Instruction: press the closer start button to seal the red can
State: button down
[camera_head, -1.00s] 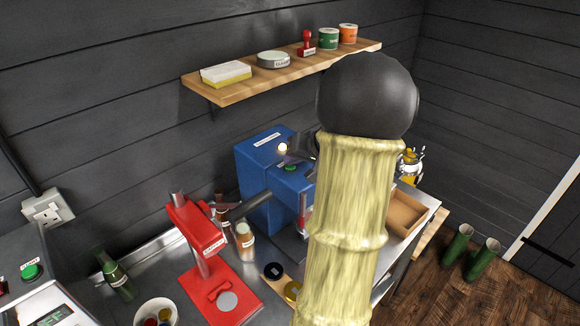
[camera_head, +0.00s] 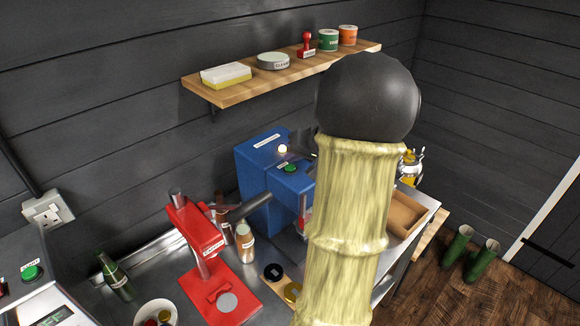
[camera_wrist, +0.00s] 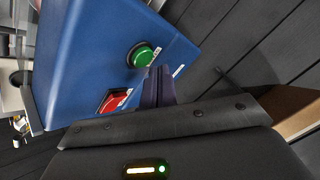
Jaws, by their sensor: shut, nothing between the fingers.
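The closer is a blue machine (camera_head: 262,190) on the steel bench, and its blue body also fills much of the wrist view (camera_wrist: 85,55). Its green button (camera_head: 291,168) is on the top face of the front part; in the wrist view the green button (camera_wrist: 143,55) sits beside a red button (camera_wrist: 114,101). My gripper (camera_wrist: 158,72) is shut and empty, its fingertips close to the green button; contact cannot be told. In the head view my arm hides most of the gripper. A red can (camera_head: 304,222) shows only as a sliver under the closer, beside my arm.
A red lever press (camera_head: 205,245) and small bottles (camera_head: 245,242) stand left of the closer. A wooden shelf (camera_head: 235,93) with several items hangs above. A pale round lamp (camera_head: 283,149) is on the closer. An open cardboard box (camera_head: 408,212) lies right of my arm.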

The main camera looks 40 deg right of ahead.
aim_at(293, 169)
jog(key=shift+r, duration=0.1)
jog(key=shift+r+p, duration=1.25)
jog(key=shift+r, duration=1.2)
jog(key=shift+f, duration=0.1)
